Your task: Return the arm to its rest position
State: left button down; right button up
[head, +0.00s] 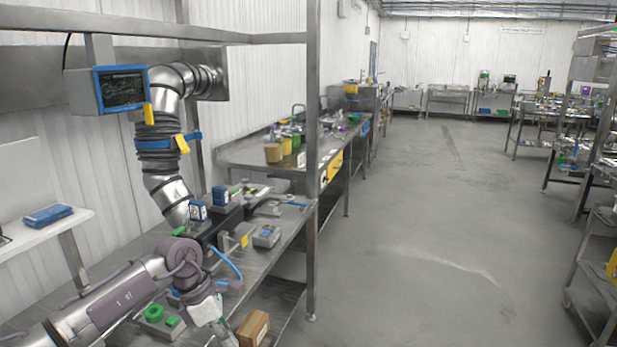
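My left arm comes in from the lower left and bends at a joint above the near steel workbench (275,240). Its forearm points down toward the bottom edge of the head view. I cannot make out the fingers of my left gripper, which appear to lie beyond the bottom edge. My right arm and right gripper are not in view. No rice or portioning bowl can be made out.
Near my arm are a grey device (267,235), green round parts (153,313) and a brown box (252,328). A steel post (313,150) and a wall-mounted duct (165,150) stand close by. Open grey floor (430,230) lies to the right, with shelving (600,250) beyond.

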pick_arm(q)
jog(key=w+d+f+n+t+h, duration=0.1)
jog(key=d+f+n+t+h, duration=0.3)
jog(key=d+f+n+h, duration=0.75)
jog(key=s+a+f+n+t+y, duration=0.2)
jog(key=a+f+n+t+y, duration=0.25)
jog(key=f+n, duration=0.6)
jog(key=s+a+f+n+t+y, duration=0.2)
jog(key=a+f+n+t+y, duration=0.25)
jog(key=f+n, duration=0.6)
jog(key=s+a+f+n+g+y, duration=0.2)
jog(key=s+a+f+n+y, duration=0.15)
jog(key=s+f, duration=0.5)
jog(key=s+a+f+n+g+y, duration=0.2)
jog(key=s+a+f+n, duration=0.25)
jog(key=s+f, duration=0.4)
jog(key=s+f+n+g, duration=0.2)
jog(key=s, duration=0.7)
jog(key=s+a+f+n+g+y, duration=0.1)
jog(key=s+f+n+g, duration=0.1)
jog(key=s, duration=0.8)
jog(key=s+f+n+g, duration=0.2)
jog(key=s+n+g, duration=0.1)
jog(key=s, duration=0.7)
jog(key=shift+s+a+f, duration=0.2)
jog(key=shift+a+f, duration=0.1)
jog(key=shift+f, duration=0.1)
